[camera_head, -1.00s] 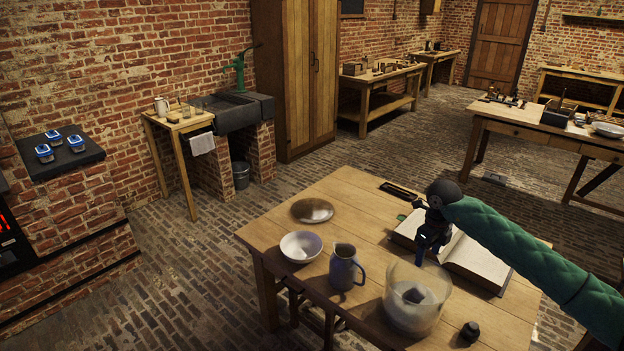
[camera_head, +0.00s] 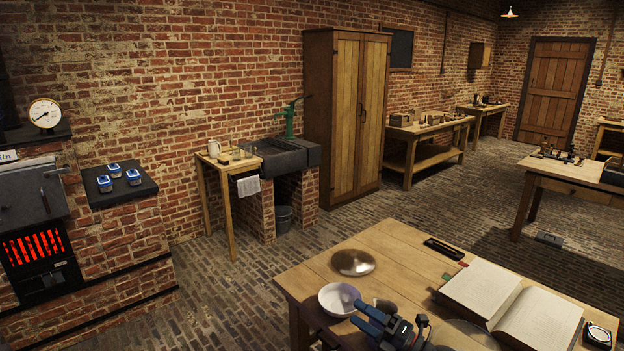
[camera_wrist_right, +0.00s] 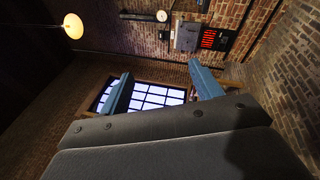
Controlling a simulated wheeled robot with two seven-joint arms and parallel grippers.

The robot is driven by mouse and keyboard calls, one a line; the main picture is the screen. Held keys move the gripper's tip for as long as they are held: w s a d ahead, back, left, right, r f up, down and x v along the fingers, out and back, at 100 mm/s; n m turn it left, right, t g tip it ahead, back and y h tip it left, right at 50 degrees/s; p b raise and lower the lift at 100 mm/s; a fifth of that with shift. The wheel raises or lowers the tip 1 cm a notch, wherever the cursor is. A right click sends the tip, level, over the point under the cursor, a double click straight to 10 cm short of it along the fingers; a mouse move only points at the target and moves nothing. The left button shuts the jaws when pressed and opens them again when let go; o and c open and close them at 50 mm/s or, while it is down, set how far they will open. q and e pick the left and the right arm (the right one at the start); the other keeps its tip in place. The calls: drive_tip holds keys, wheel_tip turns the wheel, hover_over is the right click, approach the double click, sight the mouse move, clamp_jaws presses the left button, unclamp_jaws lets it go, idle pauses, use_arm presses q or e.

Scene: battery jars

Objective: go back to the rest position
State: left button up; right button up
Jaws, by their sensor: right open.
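My right gripper (camera_head: 356,312) shows at the bottom of the head view, with its blue fingers pointing left in front of the table's near part. The fingers are apart and nothing is between them. In the right wrist view the open gripper (camera_wrist_right: 160,70) points toward a bright paned window (camera_wrist_right: 155,97) and the brick wall. My left gripper is in neither view.
The wooden table (camera_head: 312,272) holds a metal dish (camera_head: 353,262), a white bowl (camera_head: 338,298) and an open book (camera_head: 480,290). A jug's rim (camera_head: 386,305) shows behind my gripper, mostly hidden. A stove (camera_head: 35,235) glows at the left.

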drive_tip(key=s+d+f+m+t+h, duration=0.2)
drive_tip(key=s+d+f+m+h, duration=0.3)
drive_tip(key=m+h, duration=0.6)
drive_tip(key=s+d+f+m+t+h, duration=0.25)
drive_tip(key=d+f+m+h, duration=0.4)
drive_tip(key=m, duration=0.75)
drive_tip(key=s+a+f+m+g, duration=0.15)
drive_tip(key=s+f+g, duration=0.25)
drive_tip(key=s, duration=0.4)
drive_tip(key=s+f+m+g, duration=0.2)
drive_tip(key=s+f+g, duration=0.2)
drive_tip(key=s, duration=0.4)
drive_tip(key=s+f+m+g, duration=0.2)
drive_tip(key=s+f+g, duration=0.25)
drive_tip(key=s, duration=0.35)
wheel_tip(320, 180, down, 25)
drive_tip(key=w+a+g+y+b, duration=0.1)
drive_tip(key=w+a, duration=0.1)
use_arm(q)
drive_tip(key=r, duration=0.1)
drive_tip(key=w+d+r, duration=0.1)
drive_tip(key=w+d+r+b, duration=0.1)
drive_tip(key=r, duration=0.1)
use_arm(e)
drive_tip(key=s+f, duration=0.4)
drive_tip(key=f, duration=0.8)
drive_tip(key=s+f+g, duration=0.1)
drive_tip(key=s+f, duration=0.3)
drive_tip(key=f, duration=0.8)
drive_tip(key=shift+s+f, duration=0.3)
